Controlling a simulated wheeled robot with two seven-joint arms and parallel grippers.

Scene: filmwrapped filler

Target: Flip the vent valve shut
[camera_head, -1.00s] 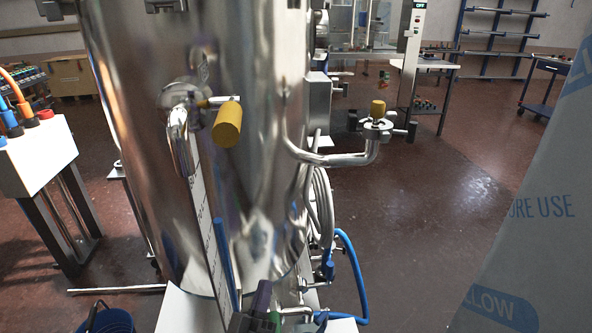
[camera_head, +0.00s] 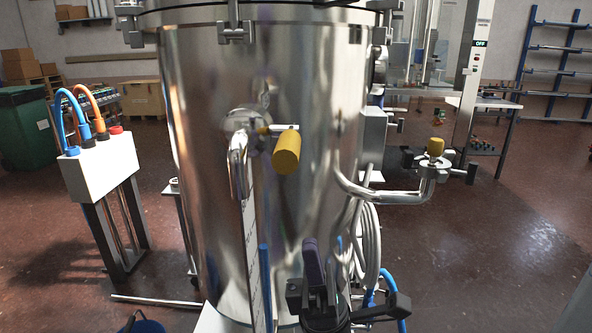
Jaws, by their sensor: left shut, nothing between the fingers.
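A tall shiny steel tank (camera_head: 290,75) fills the middle of the head view. Which of the two is the vent valve I cannot tell. My left gripper (camera_head: 313,265), black with a purple part, is at the bottom centre, shut and empty. It appears well below the yellow handle and in front of the tank's lower part. My right gripper is not in view.
A white box (camera_head: 100,165) with blue and orange hoses stands on a frame at the left. Grey and blue hoses (camera_head: 371,250) hang at the tank's right side. A blue bucket (camera_head: 142,326) is at the bottom left. Open floor lies to the right.

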